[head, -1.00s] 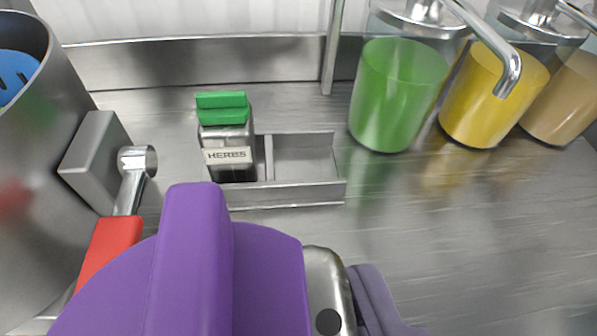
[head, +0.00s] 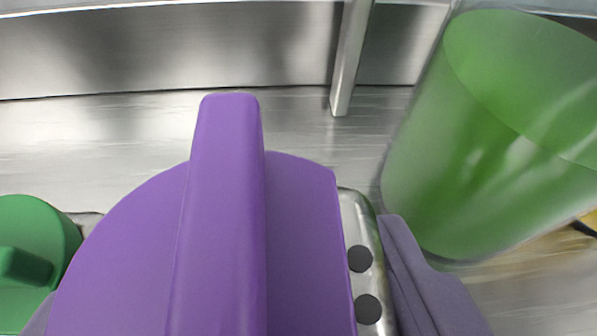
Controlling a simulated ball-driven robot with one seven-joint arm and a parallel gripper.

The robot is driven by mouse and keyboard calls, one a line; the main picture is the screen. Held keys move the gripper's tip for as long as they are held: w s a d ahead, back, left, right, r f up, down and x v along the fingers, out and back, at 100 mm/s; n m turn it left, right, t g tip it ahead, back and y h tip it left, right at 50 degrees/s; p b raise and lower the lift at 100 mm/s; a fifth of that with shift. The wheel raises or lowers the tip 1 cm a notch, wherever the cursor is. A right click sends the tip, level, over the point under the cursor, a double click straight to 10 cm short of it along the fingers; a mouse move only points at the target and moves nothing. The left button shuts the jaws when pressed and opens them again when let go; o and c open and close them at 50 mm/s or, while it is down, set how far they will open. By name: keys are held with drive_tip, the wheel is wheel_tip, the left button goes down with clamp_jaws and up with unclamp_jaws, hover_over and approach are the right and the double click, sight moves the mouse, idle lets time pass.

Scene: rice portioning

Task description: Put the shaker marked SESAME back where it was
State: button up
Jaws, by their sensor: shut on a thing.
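A shaker with a purple lid (head: 230,220) fills the lower middle of the view, seen from above. Its metal body with black dots (head: 362,260) shows at the right of the lid. No label on it faces me, so I cannot read SESAME. My gripper (head: 225,290) is shut on this shaker; its grey right finger lies along the shaker's right side. A green-lidded shaker (head: 25,260) stands at the lower left, close to the purple lid. The holder's empty compartment is hidden behind the held shaker.
A translucent green container (head: 480,140) stands at the right, near my right finger. A metal post (head: 350,55) and a steel back ledge (head: 170,45) run behind. The steel counter (head: 130,130) is bare between the shakers and the ledge.

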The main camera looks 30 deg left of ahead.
drive_tip(key=shift+w+a, duration=0.15)
drive_tip(key=shift+w, duration=0.35)
drive_tip(key=shift+w+a+f+b, duration=0.15)
drive_tip(key=shift+f+b, duration=0.35)
drive_tip(key=shift+f, duration=0.4)
drive_tip(key=shift+w+d+f+b, duration=0.1)
drive_tip(key=shift+f+b, duration=0.4)
drive_tip(key=shift+f, duration=0.4)
drive_tip(key=shift+f, duration=0.1)
drive_tip(key=o, duration=1.2)
